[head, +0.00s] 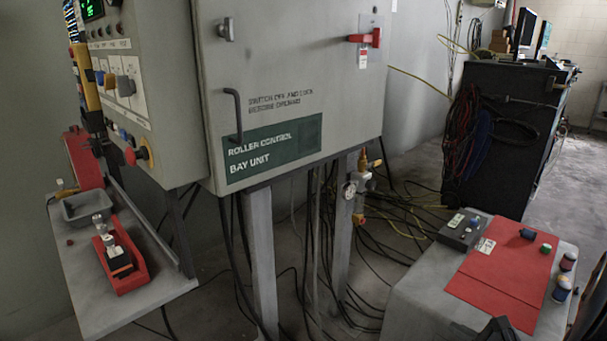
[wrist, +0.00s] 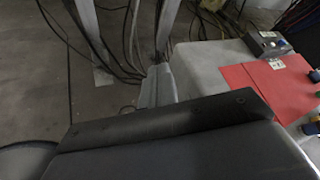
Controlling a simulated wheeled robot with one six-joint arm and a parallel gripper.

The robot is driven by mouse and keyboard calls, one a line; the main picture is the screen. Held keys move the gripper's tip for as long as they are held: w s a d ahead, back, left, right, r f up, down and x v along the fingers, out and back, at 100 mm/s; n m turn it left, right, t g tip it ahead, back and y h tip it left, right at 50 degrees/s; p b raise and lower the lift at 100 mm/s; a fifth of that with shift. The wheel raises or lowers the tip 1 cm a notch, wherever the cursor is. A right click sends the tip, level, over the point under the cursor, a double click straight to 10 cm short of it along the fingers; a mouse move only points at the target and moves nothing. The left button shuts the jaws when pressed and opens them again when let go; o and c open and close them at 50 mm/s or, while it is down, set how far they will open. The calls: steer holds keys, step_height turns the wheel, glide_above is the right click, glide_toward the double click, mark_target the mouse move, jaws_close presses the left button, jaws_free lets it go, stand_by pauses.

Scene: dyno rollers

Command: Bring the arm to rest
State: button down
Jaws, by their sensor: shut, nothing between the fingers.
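The tip of my gripper (head: 497,331) shows as a small dark shape at the bottom edge of the head view, in front of the grey bench with the red mat. It is shut and holds nothing. Most of my arm is outside the head view. In the wrist view, a broad dark grey part of my own body fills the lower half, and its fingertips cannot be made out there.
A grey bench (head: 412,297) with a red mat (head: 505,270), a switch box (head: 462,230) and several small cylinders stands at right. The control cabinet (head: 290,70) stands on posts. A left shelf (head: 82,277) holds a red tray (head: 135,277). Cables (head: 385,240) cover the floor between.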

steer(key=d+f+m+t+h+b, duration=0.1)
steer(key=d+f+m+h+b, duration=0.1)
steer(key=d+f, duration=0.2)
steer(key=d, duration=0.3)
steer(key=shift+f+m+h+b, duration=0.15)
steer(key=shift+m+h+b, duration=0.15)
